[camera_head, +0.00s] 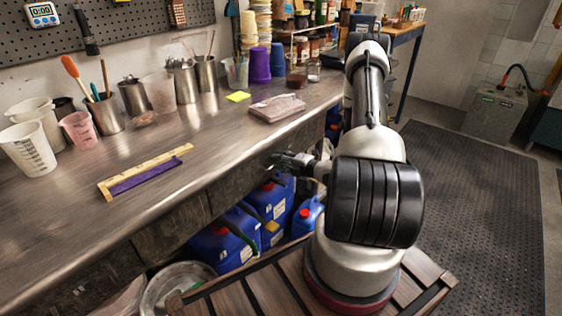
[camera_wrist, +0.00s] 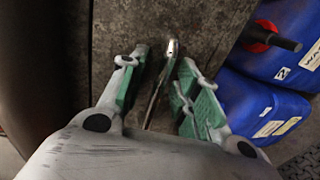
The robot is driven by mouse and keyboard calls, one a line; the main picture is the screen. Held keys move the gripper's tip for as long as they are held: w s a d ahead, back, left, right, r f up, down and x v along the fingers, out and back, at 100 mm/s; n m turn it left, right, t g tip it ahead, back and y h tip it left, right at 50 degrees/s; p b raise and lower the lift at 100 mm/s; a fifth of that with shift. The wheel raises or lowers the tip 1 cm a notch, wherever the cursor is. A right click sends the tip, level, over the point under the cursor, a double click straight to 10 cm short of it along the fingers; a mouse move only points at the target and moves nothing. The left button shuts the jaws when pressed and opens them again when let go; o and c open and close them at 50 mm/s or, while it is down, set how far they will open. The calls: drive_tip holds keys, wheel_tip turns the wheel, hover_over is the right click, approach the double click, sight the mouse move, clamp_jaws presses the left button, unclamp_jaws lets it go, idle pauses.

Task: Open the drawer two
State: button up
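Dark, worn drawer fronts run in a row under the steel bench top (camera_head: 215,150). One drawer front (camera_head: 172,230) shows at the left of my gripper in the head view. In the wrist view, a drawer front (camera_wrist: 215,28) with a slim metal bar handle (camera_wrist: 159,85) lies ahead. My gripper (camera_wrist: 163,60) has its two green-padded fingers apart, one on each side of the handle. A gap shows on both sides, so it is not clamped. In the head view my gripper (camera_head: 288,160) is small and partly hidden by my arm. No drawer number is readable.
Blue jugs (camera_head: 225,245) stand below the drawers, close to my gripper; they also show at right in the wrist view (camera_wrist: 262,105). A metal bucket (camera_head: 178,283) is at lower left.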

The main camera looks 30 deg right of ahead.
clamp_jaws()
drive_tip(key=shift+s, duration=0.1)
